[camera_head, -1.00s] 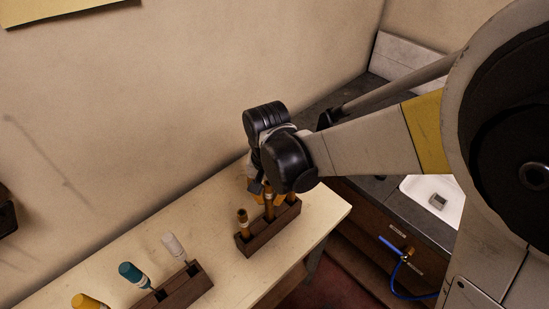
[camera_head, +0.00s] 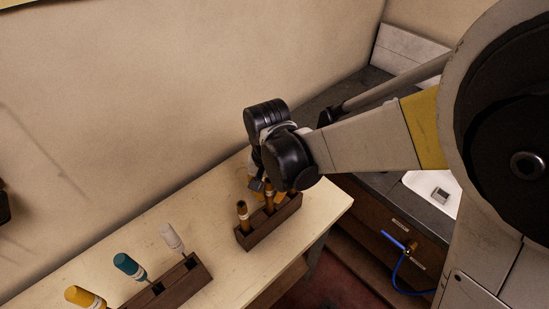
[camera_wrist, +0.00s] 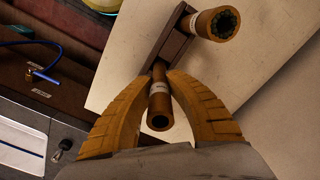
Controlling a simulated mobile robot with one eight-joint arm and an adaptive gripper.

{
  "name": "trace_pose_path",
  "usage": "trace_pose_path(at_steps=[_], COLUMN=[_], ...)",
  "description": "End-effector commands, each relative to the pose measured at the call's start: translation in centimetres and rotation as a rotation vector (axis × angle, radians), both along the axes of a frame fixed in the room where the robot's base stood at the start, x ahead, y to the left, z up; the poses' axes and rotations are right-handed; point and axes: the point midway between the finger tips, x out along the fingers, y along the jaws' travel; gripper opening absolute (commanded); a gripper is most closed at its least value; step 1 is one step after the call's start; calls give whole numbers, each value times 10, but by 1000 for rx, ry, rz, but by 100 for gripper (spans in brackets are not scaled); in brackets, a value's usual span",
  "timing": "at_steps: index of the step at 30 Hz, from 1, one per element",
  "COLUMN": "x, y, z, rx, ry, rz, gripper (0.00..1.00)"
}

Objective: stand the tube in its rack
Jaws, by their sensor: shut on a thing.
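My gripper (camera_wrist: 164,84) is shut on a brown tube (camera_wrist: 160,104) with a pale band, its open end facing the wrist camera. The tube's far end lines up with the near end of the dark wooden rack (camera_wrist: 172,46); I cannot tell how deep it sits in the rack. In the head view the rack (camera_head: 270,230) stands on the bench near its right end, with a brown tube (camera_head: 243,215) in its left part and another (camera_head: 269,196) beside the yellow fingers. Another banded tube (camera_wrist: 218,23) stands farther along in the wrist view.
A second wooden rack (camera_head: 180,285) at lower left has yellow (camera_head: 84,297), teal (camera_head: 127,265) and white (camera_head: 171,237) capped items by it. A wall runs behind the bench (camera_head: 200,215). A counter with a white sink (camera_head: 428,196) and blue hose (camera_head: 398,268) lies right.

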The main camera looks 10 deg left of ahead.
Motion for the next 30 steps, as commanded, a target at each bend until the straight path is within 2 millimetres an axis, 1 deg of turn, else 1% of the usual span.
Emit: trace_pose_path(at_steps=[15,16,17,18,27,30], x=[0,0,0,0,0,0], y=[0,0,0,0,0,0], z=[-14,-14,-13,-13,-12,-6], rx=[0,0,0,0,0,0], ry=[0,0,0,0,0,0], rz=[0,0,0,0,0,0], gripper=[0,20,29,41,41,41])
